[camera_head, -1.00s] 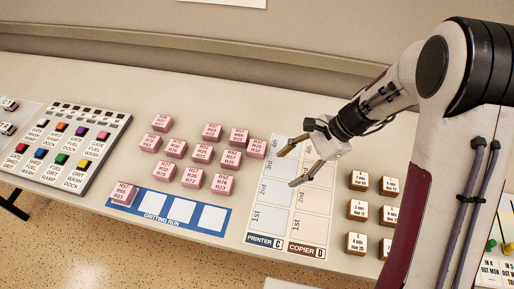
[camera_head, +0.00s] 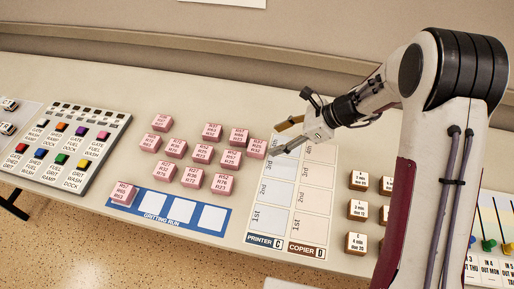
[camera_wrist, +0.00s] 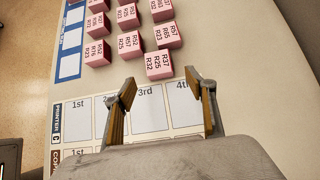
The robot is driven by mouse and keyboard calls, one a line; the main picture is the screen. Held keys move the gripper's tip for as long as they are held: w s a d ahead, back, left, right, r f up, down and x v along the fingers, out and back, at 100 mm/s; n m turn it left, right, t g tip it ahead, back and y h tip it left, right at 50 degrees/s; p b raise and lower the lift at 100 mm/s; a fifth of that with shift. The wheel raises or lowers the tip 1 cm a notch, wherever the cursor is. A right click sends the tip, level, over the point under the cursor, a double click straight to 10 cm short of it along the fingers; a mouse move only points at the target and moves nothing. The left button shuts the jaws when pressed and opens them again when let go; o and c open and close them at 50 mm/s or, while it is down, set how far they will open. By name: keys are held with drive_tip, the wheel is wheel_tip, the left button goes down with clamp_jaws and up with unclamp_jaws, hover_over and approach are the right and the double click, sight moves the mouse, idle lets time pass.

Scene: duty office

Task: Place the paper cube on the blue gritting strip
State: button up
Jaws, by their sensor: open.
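The blue gritting strip (camera_head: 168,225) lies near the table's front edge with several white squares. One pink paper cube (camera_head: 123,193) sits at its left end. Several more pink cubes with printed codes, such as this one (camera_head: 193,178), stand in loose rows behind the strip. My gripper (camera_head: 282,138) is open and empty above the back of the printer and copier sheet, close to the rightmost pink cube (camera_head: 257,148). In the wrist view that cube (camera_wrist: 159,66) lies just beyond and between the open fingertips. The strip (camera_wrist: 71,42) shows at the upper left there.
The printer and copier sheet (camera_head: 260,220) lies right of the cubes. Brown labelled blocks (camera_head: 357,211) stand right of it. A button panel (camera_head: 65,148) stands at the left. Bare table lies behind the cubes.

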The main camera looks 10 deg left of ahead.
sight(259, 146)
drive_tip(key=shift+x, duration=1.3)
drive_tip(key=shift+x, duration=2.6)
drive_tip(key=shift+s, duration=0.1)
drive_tip(key=c, duration=1.3)
drive_tip(key=shift+a+r, duration=0.1)
drive_tip(key=shift+r, duration=0.1)
drive_tip(key=shift+c, duration=0.2)
wheel_tip(259, 146, up, 10)
drive_tip(key=shift+f, duration=0.15)
